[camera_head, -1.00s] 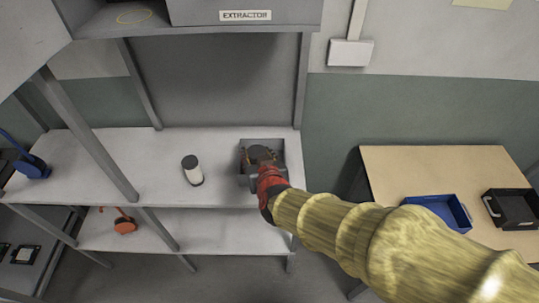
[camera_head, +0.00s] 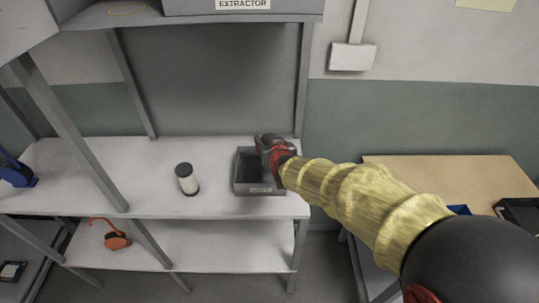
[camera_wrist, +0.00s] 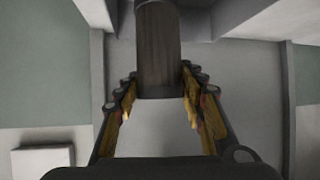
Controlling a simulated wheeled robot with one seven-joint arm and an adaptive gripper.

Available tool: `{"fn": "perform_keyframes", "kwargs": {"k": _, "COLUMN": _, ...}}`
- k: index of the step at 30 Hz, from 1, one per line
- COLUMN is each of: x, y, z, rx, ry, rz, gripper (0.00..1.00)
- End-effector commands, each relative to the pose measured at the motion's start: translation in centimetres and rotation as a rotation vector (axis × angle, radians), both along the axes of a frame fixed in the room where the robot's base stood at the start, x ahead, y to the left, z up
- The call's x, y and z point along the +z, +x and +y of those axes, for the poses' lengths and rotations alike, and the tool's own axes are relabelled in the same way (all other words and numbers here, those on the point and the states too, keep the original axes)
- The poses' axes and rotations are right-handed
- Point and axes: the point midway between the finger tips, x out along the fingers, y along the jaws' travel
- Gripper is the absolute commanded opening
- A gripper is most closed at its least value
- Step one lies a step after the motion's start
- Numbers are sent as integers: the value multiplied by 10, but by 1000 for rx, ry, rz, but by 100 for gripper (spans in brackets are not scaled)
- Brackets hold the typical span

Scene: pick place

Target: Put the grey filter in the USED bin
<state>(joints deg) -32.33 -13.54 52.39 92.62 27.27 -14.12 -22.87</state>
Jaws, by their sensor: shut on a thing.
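My gripper (camera_head: 266,142) is at the right rear of the grey bin on the bench, partly hidden by my arm in the head view. In the wrist view my gripper (camera_wrist: 160,88) is shut on the grey filter (camera_wrist: 158,48), a dark grey cylinder between the two fingers. The filter cannot be told apart from the gripper in the head view. The grey bin (camera_head: 260,189) has a small front label, too small to read. I see nothing clear in its dark inside, part of which is hidden.
Orange ear defenders (camera_head: 117,240) lie on the lower shelf, and a blue item (camera_head: 17,172) is at far left. A wooden table (camera_head: 450,178) stands right. Bench posts and the upper shelf bound the space.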

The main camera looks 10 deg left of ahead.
Motion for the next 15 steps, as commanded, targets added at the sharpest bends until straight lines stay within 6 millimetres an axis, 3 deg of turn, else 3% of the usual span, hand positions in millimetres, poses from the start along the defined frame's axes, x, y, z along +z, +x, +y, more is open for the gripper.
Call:
{"fn": "perform_keyframes", "kwargs": {"k": 5, "x": -8, "y": 7, "z": 1, "rx": 0, "ry": 0, "rz": -1, "gripper": 11}}
{"fn": "perform_keyframes", "kwargs": {"k": 12, "x": -38, "y": 11, "z": 1, "rx": 0, "ry": 0, "rz": -2, "gripper": 11}}
{"fn": "perform_keyframes", "kwargs": {"k": 15, "x": -42, "y": 11, "z": 1, "rx": 0, "ry": 1, "rz": -3, "gripper": 11}}
